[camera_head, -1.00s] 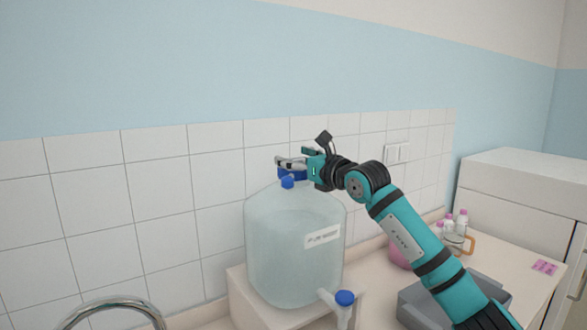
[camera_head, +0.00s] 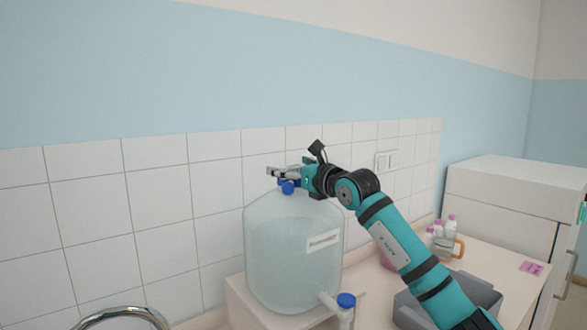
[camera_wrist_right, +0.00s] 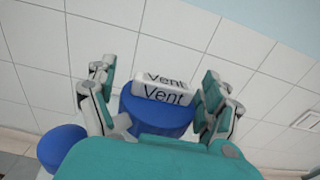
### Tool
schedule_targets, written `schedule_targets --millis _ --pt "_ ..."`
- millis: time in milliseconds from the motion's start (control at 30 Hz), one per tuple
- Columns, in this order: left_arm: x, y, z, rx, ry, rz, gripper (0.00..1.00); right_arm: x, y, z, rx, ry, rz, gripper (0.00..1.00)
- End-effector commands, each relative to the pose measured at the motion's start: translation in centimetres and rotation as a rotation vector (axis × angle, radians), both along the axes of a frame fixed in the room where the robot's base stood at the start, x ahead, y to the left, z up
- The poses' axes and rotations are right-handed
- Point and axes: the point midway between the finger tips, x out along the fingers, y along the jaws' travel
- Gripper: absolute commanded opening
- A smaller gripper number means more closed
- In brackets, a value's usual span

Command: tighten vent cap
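The large clear carboy (camera_head: 285,240) stands upright with a white label on its front. A blue cap (camera_head: 289,187) shows at its top, just below the fingers of my right gripper (camera_head: 284,173). In the right wrist view, the blue vent cap (camera_wrist_right: 157,117) carries a white tag (camera_wrist_right: 163,91) reading "Vent". It lies between the two spread fingers of my right gripper (camera_wrist_right: 155,95), which look open with narrow gaps beside the cap. Any contact lower down is unclear. My left gripper is out of view.
Another blue cap (camera_wrist_right: 62,148) sits at lower left in the wrist view. A blue-topped spigot (camera_head: 346,300) juts from the carboy's front. A grey tray (camera_head: 405,310), pink-capped bottles (camera_head: 446,228) and a faucet (camera_head: 118,307) are nearby. A tiled wall (camera_head: 160,200) stands behind.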

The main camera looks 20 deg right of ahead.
Motion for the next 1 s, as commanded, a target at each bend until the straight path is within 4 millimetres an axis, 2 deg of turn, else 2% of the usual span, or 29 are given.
schedule_targets --millis 400,567,1000 --pt "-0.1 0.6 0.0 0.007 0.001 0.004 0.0 -0.1 -0.2 0.4 -0.001 -0.009 -0.002 0.81" --pt "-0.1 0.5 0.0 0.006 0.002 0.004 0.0 -1.1 -0.5 0.4 -0.002 -0.011 -0.003 0.81" --pt "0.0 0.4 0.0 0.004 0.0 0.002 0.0 -9.4 -2.7 0.3 -0.003 -0.008 -0.002 0.81"
